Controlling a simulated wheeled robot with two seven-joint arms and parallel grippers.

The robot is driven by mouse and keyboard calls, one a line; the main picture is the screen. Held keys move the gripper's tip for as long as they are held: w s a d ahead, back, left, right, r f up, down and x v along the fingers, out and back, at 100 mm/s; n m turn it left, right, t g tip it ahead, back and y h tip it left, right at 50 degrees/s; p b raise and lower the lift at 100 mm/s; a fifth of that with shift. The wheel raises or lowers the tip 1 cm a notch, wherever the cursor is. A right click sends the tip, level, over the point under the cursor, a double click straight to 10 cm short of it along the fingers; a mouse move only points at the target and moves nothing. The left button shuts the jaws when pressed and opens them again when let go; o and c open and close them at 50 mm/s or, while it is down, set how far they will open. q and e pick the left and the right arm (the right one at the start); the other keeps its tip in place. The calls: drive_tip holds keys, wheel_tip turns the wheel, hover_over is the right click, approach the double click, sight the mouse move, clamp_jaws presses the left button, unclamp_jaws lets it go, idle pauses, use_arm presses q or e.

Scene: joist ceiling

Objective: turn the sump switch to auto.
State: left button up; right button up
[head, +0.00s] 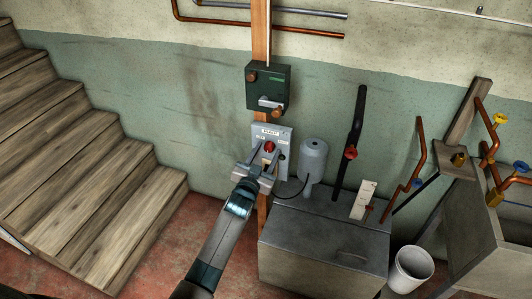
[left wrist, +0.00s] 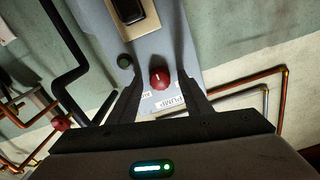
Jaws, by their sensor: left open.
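The sump switch is a red round knob (head: 270,147) on a pale grey panel (head: 287,132) fixed to the wooden post. In the left wrist view the red knob (left wrist: 159,78) shows a short white mark on its face. White labels (left wrist: 172,105) lie beside it; one seems to read PUMP, the others are partly hidden by the fingers. My left gripper (head: 265,158) is open in front of the panel, with its fingers (left wrist: 162,65) on either side of the knob. I cannot tell whether they touch it. My right gripper is not in view.
A dark green box (head: 268,86) sits above the panel. A grey sump tank (head: 320,250) with a motor (head: 313,155) and a black pipe with a red valve (head: 350,153) stand to the right. Wooden stairs (head: 90,180) are left. A white bucket (head: 410,268) stands at lower right.

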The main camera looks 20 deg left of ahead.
use_arm(q)
drive_tip(key=c, duration=1.1)
drive_tip(key=shift+o, duration=0.2)
drive_tip(key=shift+m, duration=0.4)
drive_tip(key=m+b, duration=0.1)
drive_tip(key=m, duration=1)
drive_tip(key=shift+b, duration=0.3)
drive_tip(key=o, duration=1.1)
drive_tip(key=shift+c, duration=0.2)
